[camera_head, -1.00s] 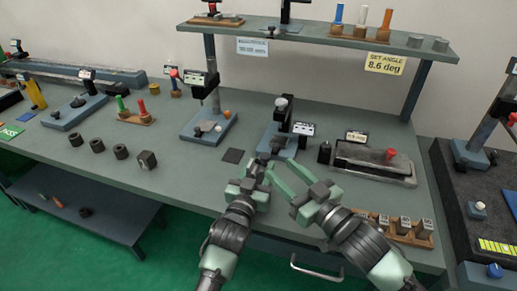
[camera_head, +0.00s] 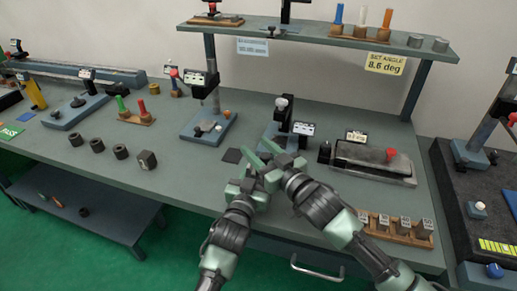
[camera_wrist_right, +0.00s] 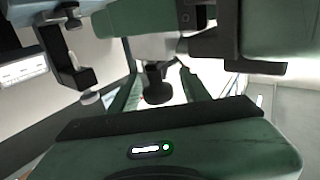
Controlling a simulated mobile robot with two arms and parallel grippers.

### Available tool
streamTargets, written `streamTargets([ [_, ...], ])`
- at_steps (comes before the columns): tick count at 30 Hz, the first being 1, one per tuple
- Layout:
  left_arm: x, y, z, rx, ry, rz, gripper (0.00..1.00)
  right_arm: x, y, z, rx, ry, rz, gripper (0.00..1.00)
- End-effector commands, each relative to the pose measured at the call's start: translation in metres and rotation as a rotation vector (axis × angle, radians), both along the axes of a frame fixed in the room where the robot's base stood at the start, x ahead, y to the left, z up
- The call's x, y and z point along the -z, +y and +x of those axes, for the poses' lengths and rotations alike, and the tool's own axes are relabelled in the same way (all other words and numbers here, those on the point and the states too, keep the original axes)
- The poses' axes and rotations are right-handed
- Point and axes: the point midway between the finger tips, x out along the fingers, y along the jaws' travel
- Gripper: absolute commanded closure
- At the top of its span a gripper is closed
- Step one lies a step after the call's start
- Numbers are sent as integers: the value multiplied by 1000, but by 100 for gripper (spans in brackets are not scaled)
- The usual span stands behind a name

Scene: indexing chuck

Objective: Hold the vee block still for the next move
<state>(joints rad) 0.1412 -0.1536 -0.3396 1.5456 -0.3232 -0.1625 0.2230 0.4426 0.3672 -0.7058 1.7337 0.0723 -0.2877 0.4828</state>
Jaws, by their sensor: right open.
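I cannot make out the vee block for certain; my grippers cover the bench in front of the blue-based fixture (camera_head: 281,135) with a dark post and small display. My right gripper (camera_head: 258,151) is open, its green fingers pointing up and left just in front of this fixture. In the right wrist view a dark rounded knob (camera_wrist_right: 157,86) shows between and beyond its two green fingers; I cannot tell whether they touch it. My left gripper (camera_head: 262,178) is just below the right one and partly hidden by it, so its fingertips are unclear.
A dark square pad (camera_head: 232,156) lies left of the grippers. A blue-based stand (camera_head: 209,127) is behind it. A grey plate with a red knob (camera_head: 390,155) lies to the right, and a wooden rack (camera_head: 397,228) stands at the front right edge. Several dark collars lie at left.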

Motion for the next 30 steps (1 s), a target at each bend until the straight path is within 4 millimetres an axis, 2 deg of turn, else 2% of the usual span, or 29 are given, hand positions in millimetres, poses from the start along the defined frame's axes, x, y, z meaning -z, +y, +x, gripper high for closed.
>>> streamTargets([
  [1, 7, 1, -1, -1, 14, 5, 100, 0, 0, 0, 0, 0, 0, 53],
  [6, 7, 1, -1, -1, 14, 5, 100, 1, 0, 0, 0, 0, 0, 53],
  [7, 7, 1, -1, -1, 14, 5, 100, 1, 0, 0, 0, 0, 0, 59],
  [11, 7, 1, -1, -1, 14, 5, 100, 1, 0, 0, 0, 0, 0, 95],
  [12, 7, 1, -1, -1, 14, 5, 100, 1, 0, 0, -1, 0, 0, 100],
  [17, 7, 1, -1, -2, 14, 5, 100, 0, 1, 0, -13, -2, -1, 100],
  [30, 7, -1, -1, 1, 14, 6, 100, -2, 10, -7, -260, -8, 0, 100],
])
